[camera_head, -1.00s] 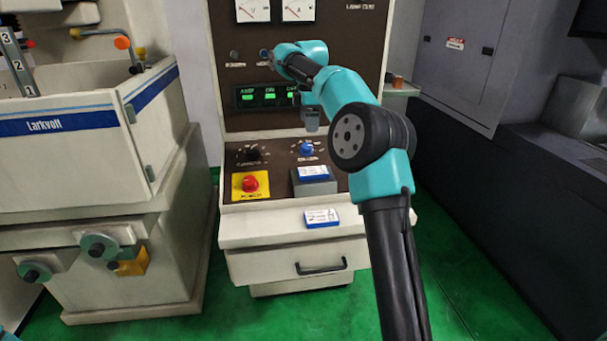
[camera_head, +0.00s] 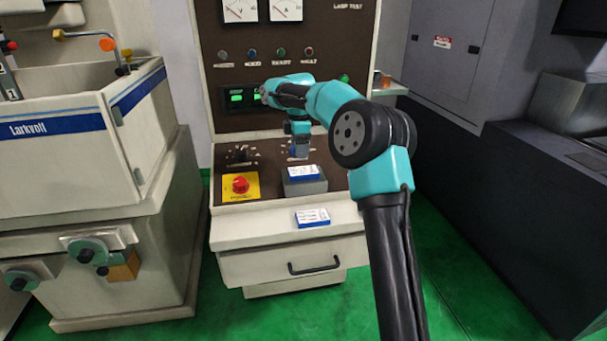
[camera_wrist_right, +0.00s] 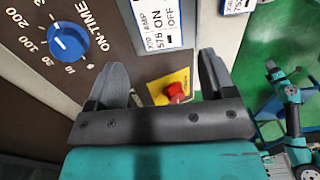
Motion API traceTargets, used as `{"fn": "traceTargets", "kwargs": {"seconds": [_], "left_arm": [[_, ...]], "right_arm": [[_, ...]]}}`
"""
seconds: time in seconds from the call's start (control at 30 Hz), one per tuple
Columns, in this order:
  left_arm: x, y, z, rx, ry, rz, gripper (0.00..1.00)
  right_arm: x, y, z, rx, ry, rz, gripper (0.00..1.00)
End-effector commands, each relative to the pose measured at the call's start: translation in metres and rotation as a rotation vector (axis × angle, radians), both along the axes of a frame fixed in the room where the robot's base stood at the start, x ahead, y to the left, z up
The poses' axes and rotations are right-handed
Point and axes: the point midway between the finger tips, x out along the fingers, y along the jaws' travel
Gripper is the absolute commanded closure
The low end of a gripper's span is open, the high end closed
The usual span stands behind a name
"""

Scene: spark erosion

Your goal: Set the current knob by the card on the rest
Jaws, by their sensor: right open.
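A black knob (camera_head: 240,153) with a printed scale sits on the left of the dark sloped panel; its label is too small to read. A blue knob (camera_wrist_right: 68,41) marked ON-TIME shows in the right wrist view; my right gripper largely hides it in the head view. A white card (camera_head: 304,172) with a blue edge lies on the grey rest (camera_head: 308,187). In the right wrist view the card (camera_wrist_right: 160,24) shows AMP, ON and OFF, partly cut off. My right gripper (camera_head: 299,151) is open and empty above the panel; its fingers (camera_wrist_right: 160,68) are apart. My left gripper is out of view.
A red stop button (camera_head: 240,184) on a yellow plate sits left of the rest. A second card (camera_head: 312,217) lies on the ledge below. Indicator lamps and a green-lit display (camera_head: 238,99) are above, the display partly behind my arm. A white machine stands at left.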

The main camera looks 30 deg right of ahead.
Motion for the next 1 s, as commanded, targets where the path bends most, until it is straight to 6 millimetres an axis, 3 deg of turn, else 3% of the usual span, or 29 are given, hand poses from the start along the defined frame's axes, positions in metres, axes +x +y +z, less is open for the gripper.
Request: {"fn": "traceTargets", "kwargs": {"seconds": [0.2, 0.67, 1.0], "left_arm": [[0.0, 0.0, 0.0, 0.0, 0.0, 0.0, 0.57], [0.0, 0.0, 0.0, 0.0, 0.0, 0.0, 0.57], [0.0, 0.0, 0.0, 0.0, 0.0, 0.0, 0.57]], "right_arm": [[0.0, 0.0, -0.031, 0.0, 0.0, 0.001, 0.23], [0.0, 0.0, -0.039, 0.0, 0.0, 0.001, 0.23], [-0.001, -0.002, -0.079, 0.001, 0.002, 0.001, 0.23]]}}
